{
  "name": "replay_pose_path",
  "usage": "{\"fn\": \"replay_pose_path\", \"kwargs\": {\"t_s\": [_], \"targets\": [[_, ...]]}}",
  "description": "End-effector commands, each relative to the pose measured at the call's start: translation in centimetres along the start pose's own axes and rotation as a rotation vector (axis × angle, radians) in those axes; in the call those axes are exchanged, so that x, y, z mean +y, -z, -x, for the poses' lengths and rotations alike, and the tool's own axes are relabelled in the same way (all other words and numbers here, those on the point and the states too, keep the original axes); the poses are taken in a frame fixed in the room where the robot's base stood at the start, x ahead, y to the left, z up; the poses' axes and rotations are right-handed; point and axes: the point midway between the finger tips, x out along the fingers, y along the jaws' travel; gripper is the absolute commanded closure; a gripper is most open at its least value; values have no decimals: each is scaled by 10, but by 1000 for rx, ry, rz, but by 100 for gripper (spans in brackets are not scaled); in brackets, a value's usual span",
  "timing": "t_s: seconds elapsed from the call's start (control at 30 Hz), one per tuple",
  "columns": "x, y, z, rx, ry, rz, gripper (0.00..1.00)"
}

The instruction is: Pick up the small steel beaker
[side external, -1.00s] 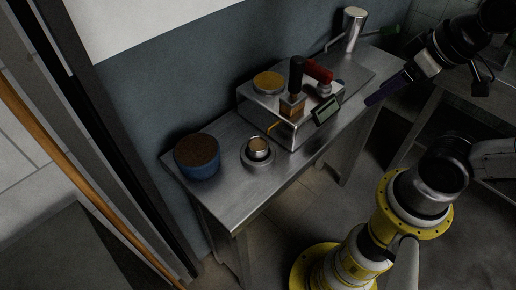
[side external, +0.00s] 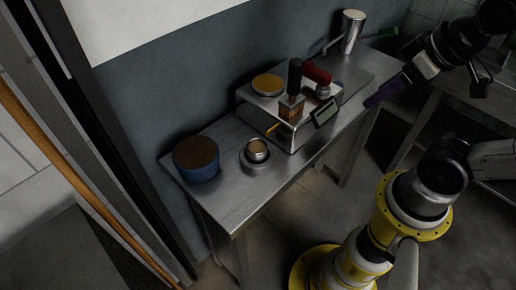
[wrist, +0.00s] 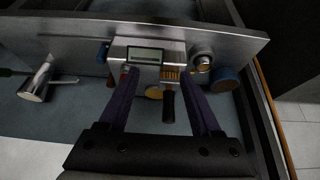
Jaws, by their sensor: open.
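A small steel cup (side external: 257,149) with a tan-brown top stands upright on a dark round base near the front edge of the steel table. I take it for the beaker; in the wrist view it is the round steel shape (wrist: 203,62) at upper right, beyond the right finger. A taller steel cylinder (side external: 352,30) stands at the table's far end and also shows at the left of the wrist view (wrist: 40,84). My gripper (wrist: 161,72) has two purple fingers spread apart, with nothing held. In the side view it (side external: 384,92) hangs by the table's right end, well away from the cup.
A steel box with a small display (side external: 325,112) stands mid-table; on and around it are a yellow-topped disc (side external: 268,84), a black-handled tool (side external: 295,75) and a red-handled one (side external: 318,73). A blue tub (side external: 197,160) is left of the cup. The table's front left is bare.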

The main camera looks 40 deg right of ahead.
Motion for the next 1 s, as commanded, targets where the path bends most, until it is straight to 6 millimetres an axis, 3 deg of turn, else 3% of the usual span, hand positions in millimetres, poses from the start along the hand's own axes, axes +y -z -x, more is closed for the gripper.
{"fn": "replay_pose_path", "kwargs": {"t_s": [0.4,0.6,1.0], "targets": [[0,0,0,0,0,0,35],[0,0,0,0,0,0,2],[0,-2,0,-8,0,58,2]]}}
